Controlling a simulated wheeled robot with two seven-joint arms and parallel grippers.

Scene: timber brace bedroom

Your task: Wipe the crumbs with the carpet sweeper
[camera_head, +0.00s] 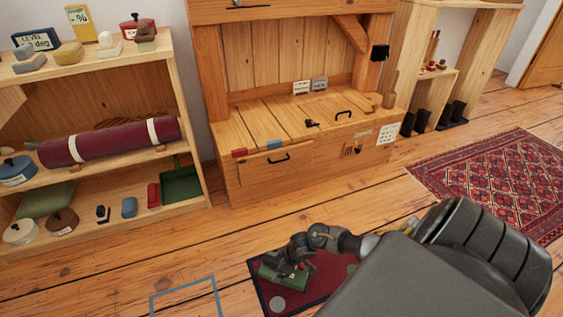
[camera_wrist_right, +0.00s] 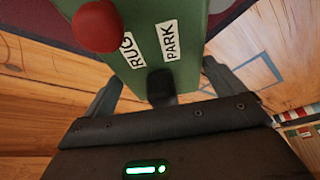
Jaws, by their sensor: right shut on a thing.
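The carpet sweeper is a green box on the small dark red mat (camera_head: 262,284) at the bottom of the head view, partly hidden by my right gripper (camera_head: 291,264). In the right wrist view the sweeper (camera_wrist_right: 187,64) fills the top middle, with a red knob (camera_wrist_right: 97,26), white "RUG" and "PARK" labels and a black stub. My right gripper (camera_wrist_right: 160,92) is shut on the sweeper, with fingers on either side of the stub. I cannot make out crumbs on the mat. My left gripper is not in view.
A blue outlined square (camera_head: 184,292) is marked on the floor left of the mat. A shelf (camera_head: 188,110) with several items and a wooden bench chest (camera_head: 255,178) stand behind. A patterned red rug (camera_head: 490,185) lies at the right. Floor between is clear.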

